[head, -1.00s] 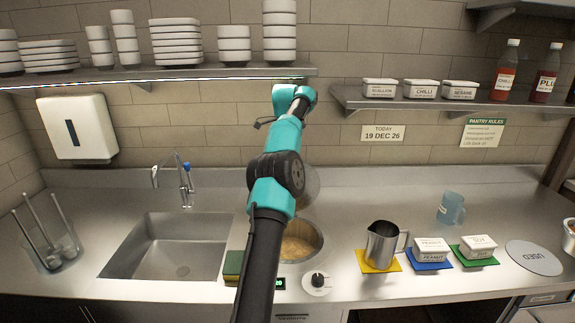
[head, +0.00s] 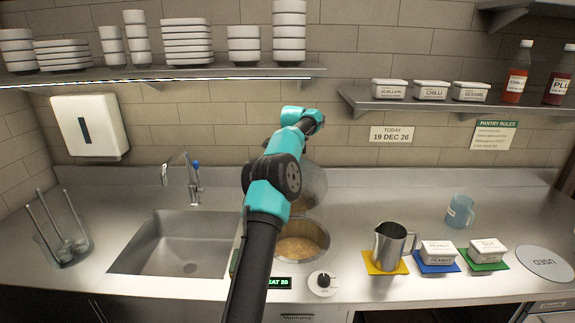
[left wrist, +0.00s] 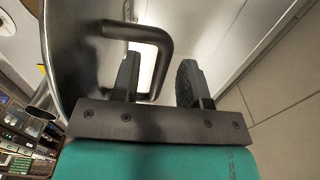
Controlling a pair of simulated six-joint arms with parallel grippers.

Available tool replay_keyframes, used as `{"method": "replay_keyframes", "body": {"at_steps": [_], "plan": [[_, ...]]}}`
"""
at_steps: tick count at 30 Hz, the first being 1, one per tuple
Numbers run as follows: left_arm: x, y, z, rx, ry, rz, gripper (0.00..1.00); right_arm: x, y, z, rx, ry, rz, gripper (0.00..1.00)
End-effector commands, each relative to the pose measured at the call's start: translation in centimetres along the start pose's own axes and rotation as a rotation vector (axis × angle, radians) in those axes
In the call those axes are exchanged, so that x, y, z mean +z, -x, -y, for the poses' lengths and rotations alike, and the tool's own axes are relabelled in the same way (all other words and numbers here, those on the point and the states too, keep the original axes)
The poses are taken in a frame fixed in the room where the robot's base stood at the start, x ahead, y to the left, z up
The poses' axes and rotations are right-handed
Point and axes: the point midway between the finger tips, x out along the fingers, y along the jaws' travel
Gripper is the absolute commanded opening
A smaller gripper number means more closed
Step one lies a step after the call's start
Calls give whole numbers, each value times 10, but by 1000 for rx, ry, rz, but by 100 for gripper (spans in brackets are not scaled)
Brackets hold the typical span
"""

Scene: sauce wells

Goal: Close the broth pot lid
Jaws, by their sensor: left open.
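The broth pot (head: 302,243) is a round well set in the counter, with tan broth inside. Its round lid (head: 312,187) stands raised behind the opening, partly hidden by my left arm. In the left wrist view the lid's dark bar handle (left wrist: 137,31) stands out from the lid's face (left wrist: 75,60). My left gripper (left wrist: 159,62) is open at the handle. Part of the handle bar shows between the two fingers; I cannot tell whether they touch it. In the head view the left fingers are hidden behind my wrist. My right gripper is not in view.
A sink with a faucet (head: 190,180) is left of the pot. A control knob (head: 322,281) sits at the front. A metal pitcher (head: 390,243), labelled tubs (head: 437,252) and a blue cup (head: 460,211) stand to the right. Shelves (head: 420,106) hang above. The counter behind the pitcher is clear.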

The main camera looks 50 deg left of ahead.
Motion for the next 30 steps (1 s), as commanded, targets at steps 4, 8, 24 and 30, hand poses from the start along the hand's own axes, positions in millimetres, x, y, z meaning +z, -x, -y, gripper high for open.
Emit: {"method": "replay_keyframes", "body": {"at_steps": [4, 8, 24, 30], "plan": [[0, 0, 0, 0, 0, 0, 40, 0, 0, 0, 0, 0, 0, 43], [0, 0, 0, 0, 0, 0, 27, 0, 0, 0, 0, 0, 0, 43], [0, 0, 0, 0, -1, 0, 0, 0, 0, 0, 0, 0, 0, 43], [-2, 1, -1, 0, -4, 0, 0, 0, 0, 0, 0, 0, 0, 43]]}}
